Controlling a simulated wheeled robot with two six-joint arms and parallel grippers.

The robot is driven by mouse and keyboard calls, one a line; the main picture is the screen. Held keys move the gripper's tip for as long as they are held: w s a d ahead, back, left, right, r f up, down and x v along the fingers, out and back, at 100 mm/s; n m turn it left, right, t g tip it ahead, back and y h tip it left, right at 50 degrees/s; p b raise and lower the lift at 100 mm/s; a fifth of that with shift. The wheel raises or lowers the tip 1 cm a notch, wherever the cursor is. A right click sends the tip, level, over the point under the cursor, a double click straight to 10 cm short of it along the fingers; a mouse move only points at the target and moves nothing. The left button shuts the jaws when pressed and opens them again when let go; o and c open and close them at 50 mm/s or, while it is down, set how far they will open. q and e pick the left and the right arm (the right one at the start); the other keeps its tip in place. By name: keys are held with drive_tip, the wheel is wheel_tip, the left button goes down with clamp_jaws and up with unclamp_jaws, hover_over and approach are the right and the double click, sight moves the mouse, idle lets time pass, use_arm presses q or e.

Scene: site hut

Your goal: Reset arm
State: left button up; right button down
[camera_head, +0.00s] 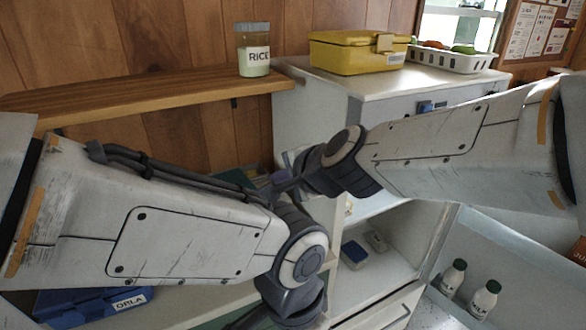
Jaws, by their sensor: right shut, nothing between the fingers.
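My right arm (430,150) comes in from the right and reaches across the front of the white cabinet. My right gripper (280,186) is at its dark end, near the middle of the view. It is shut and empty, and sits just above the wrist end of my left arm, which may hide part of it. My left arm (180,240) crosses the lower left, and its dark wrist joint bends down at the bottom middle. My left gripper is not visible.
An open white fridge (300,108) carries a yellow box (350,58) and a white basket (450,62) of vegetables. Its door holds two white bottles (484,300). A rice jar (253,52) stands on a wooden shelf (150,90). A blue ORLA box (75,306) is lower left.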

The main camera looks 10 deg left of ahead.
drive_tip(key=d+f+n+g+h, duration=0.1)
drive_tip(key=d+f+n+h, duration=0.1)
drive_tip(key=d+f, duration=0.55)
drive_tip(key=d+f+n+g+h, duration=0.1)
drive_tip(key=d+f+n+h, duration=0.3)
drive_tip(key=d, duration=0.7)
drive_tip(key=s+d+f+n+g+h, duration=0.1)
drive_tip(key=s+d+f+n+g, duration=0.1)
drive_tip(key=s+d+f, duration=0.4)
drive_tip(key=s+d+f+n+g+h, duration=0.1)
drive_tip(key=s+d+f, duration=0.15)
drive_tip(key=d, duration=0.55)
drive_tip(key=s+a+r+n+g+y+p, duration=0.1)
drive_tip(key=s+a+r+n+p, duration=0.5)
drive_tip(key=s+a+r, duration=0.7)
drive_tip(key=shift+s+a+n+g+p, duration=0.4)
drive_tip(key=shift+s+n+g, duration=0.3)
drive_tip(key=shift+g, duration=0.2)
